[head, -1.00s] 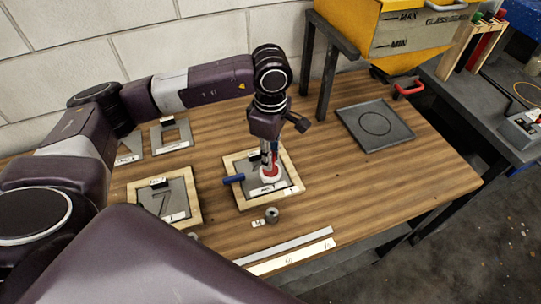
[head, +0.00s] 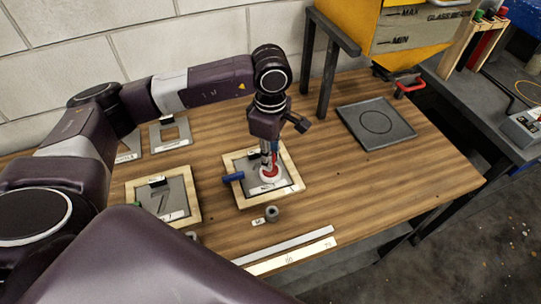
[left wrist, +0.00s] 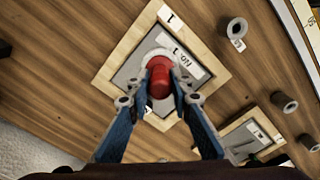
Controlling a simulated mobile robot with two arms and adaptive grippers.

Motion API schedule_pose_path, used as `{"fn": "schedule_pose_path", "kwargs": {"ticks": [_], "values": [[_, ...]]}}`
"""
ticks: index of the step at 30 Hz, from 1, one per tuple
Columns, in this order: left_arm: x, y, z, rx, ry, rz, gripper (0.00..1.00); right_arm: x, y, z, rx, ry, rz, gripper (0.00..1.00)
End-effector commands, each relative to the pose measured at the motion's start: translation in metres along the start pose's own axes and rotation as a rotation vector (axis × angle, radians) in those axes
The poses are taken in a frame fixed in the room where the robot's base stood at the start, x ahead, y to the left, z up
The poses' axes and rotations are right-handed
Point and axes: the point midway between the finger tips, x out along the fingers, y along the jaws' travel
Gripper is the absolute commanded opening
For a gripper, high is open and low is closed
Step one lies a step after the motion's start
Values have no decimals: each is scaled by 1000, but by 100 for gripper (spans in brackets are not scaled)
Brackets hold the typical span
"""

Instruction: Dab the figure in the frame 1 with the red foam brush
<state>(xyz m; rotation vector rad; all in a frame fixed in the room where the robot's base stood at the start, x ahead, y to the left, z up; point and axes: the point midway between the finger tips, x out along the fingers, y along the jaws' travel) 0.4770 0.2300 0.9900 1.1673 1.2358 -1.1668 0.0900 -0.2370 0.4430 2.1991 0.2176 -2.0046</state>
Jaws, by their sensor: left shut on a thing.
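Frame 1 (head: 294,186), a wooden square around a grey plate with a "1" label, lies in the middle of the table; it also shows in the left wrist view (left wrist: 118,62). My left gripper (head: 268,160) points down over the plate, its blue fingers shut on the red foam brush (left wrist: 160,77). The brush (head: 269,171) stands roughly upright with a whitish round area at its lower end. It appears at or just above the plate; contact is unclear. The figure is mostly hidden under brush and gripper. My right gripper is not in view.
Another framed plate (head: 163,203) marked 7 lies to the left. A small grey cylinder (head: 271,213) stands in front. A dark tray (head: 398,137) sits at right with free wood between.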

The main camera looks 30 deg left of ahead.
Motion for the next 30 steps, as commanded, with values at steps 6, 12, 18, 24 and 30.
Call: {"fn": "schedule_pose_path", "kwargs": {"ticks": [6, 12, 18, 24, 30], "values": [[-1, 0, 0, 0, 0, 0, 0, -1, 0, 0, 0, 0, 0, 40], [-13, 1, 0, 0, -1, 2, 0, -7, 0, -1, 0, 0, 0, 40], [-29, 0, 0, 0, -1, 0, 0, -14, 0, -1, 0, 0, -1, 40], [-44, 0, 0, 0, 0, 1, 0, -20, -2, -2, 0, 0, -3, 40], [-45, 0, 0, 0, 0, 0, 0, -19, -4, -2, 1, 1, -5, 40]]}}
